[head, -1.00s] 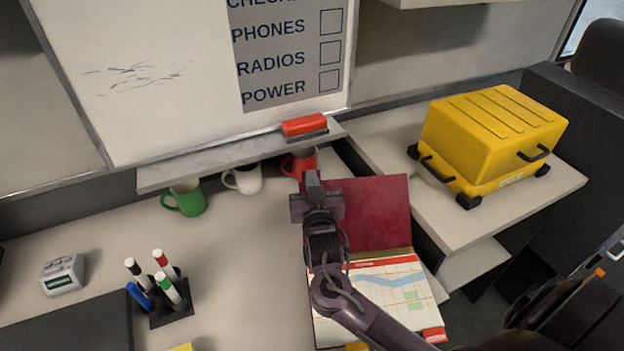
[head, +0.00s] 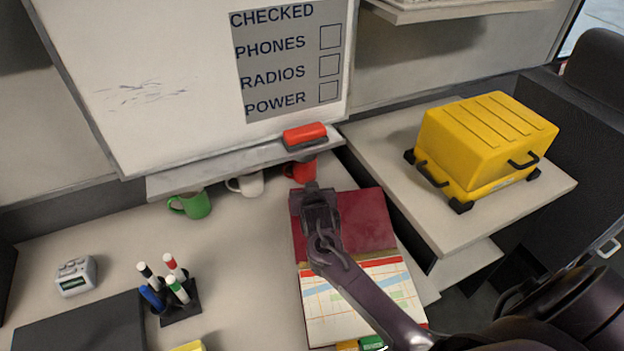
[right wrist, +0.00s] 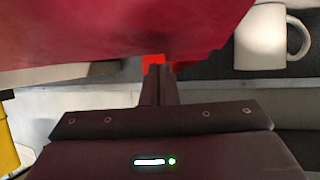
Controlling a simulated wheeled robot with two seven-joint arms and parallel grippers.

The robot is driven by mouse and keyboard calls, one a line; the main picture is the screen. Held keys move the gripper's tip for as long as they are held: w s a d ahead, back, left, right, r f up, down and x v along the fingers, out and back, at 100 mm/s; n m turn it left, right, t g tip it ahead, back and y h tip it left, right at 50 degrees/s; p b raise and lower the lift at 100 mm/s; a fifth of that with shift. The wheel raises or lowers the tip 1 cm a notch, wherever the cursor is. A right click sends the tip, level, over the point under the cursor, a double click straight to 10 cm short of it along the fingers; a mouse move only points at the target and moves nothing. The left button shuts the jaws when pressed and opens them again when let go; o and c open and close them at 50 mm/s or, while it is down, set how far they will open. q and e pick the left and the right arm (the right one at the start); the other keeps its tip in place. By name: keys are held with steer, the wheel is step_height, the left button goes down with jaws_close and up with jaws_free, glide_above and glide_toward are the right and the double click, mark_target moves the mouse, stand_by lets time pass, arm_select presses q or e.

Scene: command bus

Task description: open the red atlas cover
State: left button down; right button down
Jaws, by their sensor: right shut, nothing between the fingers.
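The red atlas lies open on the desk, its map page (head: 360,300) facing up. Its dark red cover (head: 365,220) is folded back toward the whiteboard and looks nearly flat; whether it touches the desk is unclear. My right gripper (head: 311,188) is shut and empty at the cover's far left corner, and the arm hides part of the cover and page. In the right wrist view the shut fingers (right wrist: 158,78) are close to the red cover (right wrist: 110,30), which fills the upper left. I cannot tell whether they touch. My left gripper is out of view.
Red (head: 301,170), white (head: 247,184) and green (head: 192,204) mugs stand below the whiteboard ledge, the red one just beyond my gripper. A pen holder (head: 182,309) and small clock (head: 76,277) are at left. A yellow case (head: 485,150) sits on the right counter.

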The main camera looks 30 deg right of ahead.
steer(key=shift+w+d+f+g+y+p, duration=0.1)
steer(key=shift+w+f+g+y+p, duration=0.1)
steer(key=shift+f+g, duration=0.4)
steer(key=shift+w+d+f+g+y+p, duration=0.15)
steer(key=shift+w+f+g, duration=0.1)
steer(key=shift+f, duration=0.6)
steer(key=shift+w+f+g+y+p, duration=0.1)
steer(key=shift+w+f+g+y, duration=0.1)
steer(key=shift+f+g, duration=0.4)
steer(key=shift+f, duration=0.15)
